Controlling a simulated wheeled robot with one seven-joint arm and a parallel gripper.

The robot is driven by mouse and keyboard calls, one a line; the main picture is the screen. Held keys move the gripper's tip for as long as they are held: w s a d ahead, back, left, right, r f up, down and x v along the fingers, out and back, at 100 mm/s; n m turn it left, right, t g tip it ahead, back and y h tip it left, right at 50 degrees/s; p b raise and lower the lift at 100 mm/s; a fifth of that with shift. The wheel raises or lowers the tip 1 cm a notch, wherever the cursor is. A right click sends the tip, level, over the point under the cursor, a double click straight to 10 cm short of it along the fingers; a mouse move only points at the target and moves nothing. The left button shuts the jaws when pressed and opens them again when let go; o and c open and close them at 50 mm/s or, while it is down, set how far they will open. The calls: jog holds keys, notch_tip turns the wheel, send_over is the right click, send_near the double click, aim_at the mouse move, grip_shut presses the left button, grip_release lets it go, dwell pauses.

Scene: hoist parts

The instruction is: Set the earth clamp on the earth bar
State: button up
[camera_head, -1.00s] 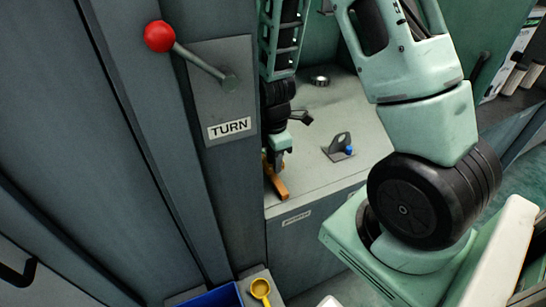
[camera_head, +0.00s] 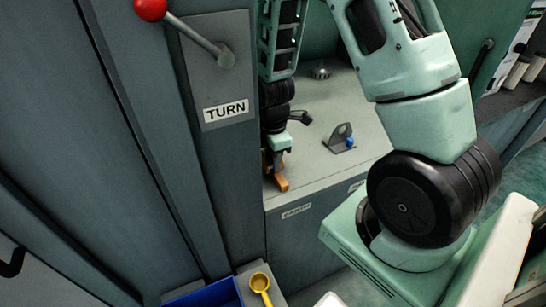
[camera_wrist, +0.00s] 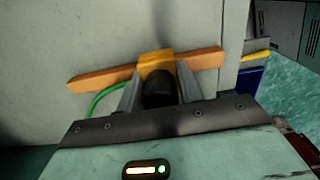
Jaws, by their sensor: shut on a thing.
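The earth bar (camera_wrist: 95,78) is a long copper-orange bar running across the wrist view; its near end (camera_head: 281,184) shows at the cabinet top's front left in the head view. The earth clamp (camera_wrist: 155,58) is a yellow-orange block with a black part, and a green cable (camera_wrist: 103,94) runs beside it. My gripper (camera_wrist: 160,90) is shut on the black part. The clamp overlaps the middle of the bar in the wrist view; I cannot tell whether it is seated on it. In the head view my gripper (camera_head: 276,160) points down and hides most of the clamp.
A grey bracket with a blue knob (camera_head: 341,138) and a small ring (camera_head: 321,72) stand on the cabinet top (camera_head: 310,165). A red-knobbed lever (camera_head: 195,35) sits on the panel at left. A blue tray (camera_head: 212,294) and yellow scoop (camera_head: 260,284) are below.

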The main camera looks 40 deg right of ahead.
jog(key=shift+s+a+f+b, duration=0.1)
jog(key=shift+s+f+b, duration=0.15)
jog(key=shift+f, duration=0.25)
jog(key=shift+s+f+b, duration=0.15)
jog(key=shift+f+b, duration=0.15)
jog(key=shift+f, duration=0.2)
jog(key=o, duration=1.2)
jog(key=shift+w+r, duration=0.2)
jog(key=shift+r, duration=0.3)
jog(key=r, duration=0.9)
jog(key=r+p, duration=0.1)
jog(key=r, duration=0.8)
jog(key=shift+w+d+r, duration=0.2)
jog(key=shift+r, duration=0.05)
